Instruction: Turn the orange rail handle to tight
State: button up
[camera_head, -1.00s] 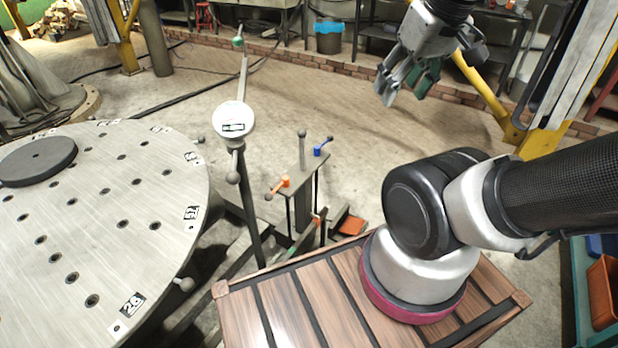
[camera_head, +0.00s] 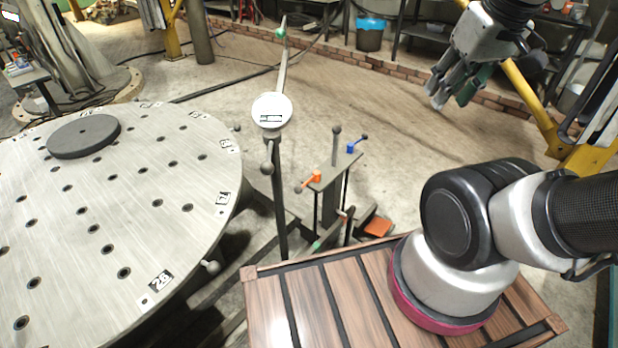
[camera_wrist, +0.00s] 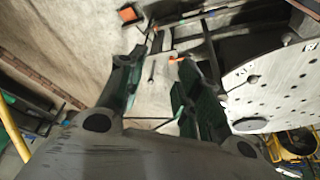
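The orange rail handle (camera_head: 312,179) is a short lever with an orange hub and a ball end pointing to the lower left. It sits on the left end of a small grey raised plate in the head view. My gripper (camera_head: 451,98) is up and to the right of it in the picture, clearly apart from it and empty. In the wrist view the two fingers of my gripper (camera_wrist: 158,75) stand apart with a gap between them. Small orange spots show beyond the fingers there, but I cannot tell which is the handle.
A blue handle (camera_head: 352,149) and an upright ball-topped lever (camera_head: 336,145) share the plate. A dial on a post (camera_head: 272,110) stands to the left, beside a large round holed table (camera_head: 90,225). An orange tray (camera_head: 378,227) lies low behind my base. Open floor lies behind the plate.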

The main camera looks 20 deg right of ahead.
jog(key=w+f+g, duration=0.1)
jog(key=f, duration=0.1)
jog(key=w+f+g, duration=0.1)
jog(key=f+g, duration=0.1)
jog(key=f, duration=0.1)
jog(key=w+a+f+g, duration=0.1)
jog(key=f, duration=0.2)
jog(key=shift+f+n+g, duration=0.25)
jog(key=shift+n+g, duration=0.05)
jog(key=shift+n, duration=0.1)
grip_shut()
jog(key=w+a+f+n, duration=0.2)
jog(key=w+f, duration=0.3)
jog(key=f, duration=0.5)
jog(key=w+a+f+n+t, duration=0.1)
jog(key=w+a+f, duration=0.1)
jog(key=w+f, duration=0.65)
jog(key=w+a+f+n, duration=0.2)
jog(key=a+f, duration=0.1)
jog(key=f, duration=1)
jog(key=w+a+f+t+y, duration=0.2)
jog(key=w+a+f, duration=0.1)
jog(key=w+a, duration=0.15)
jog(key=w+a+r+n+t+y, duration=0.1)
jog(key=w+a+r+t+y, duration=0.2)
jog(key=w, duration=0.5)
notch_tip(320, 180, up, 2)
jog(key=shift+w+a+r+t, duration=0.1)
jog(key=shift+w+a+t, duration=0.2)
jog(key=shift+a+t, duration=0.4)
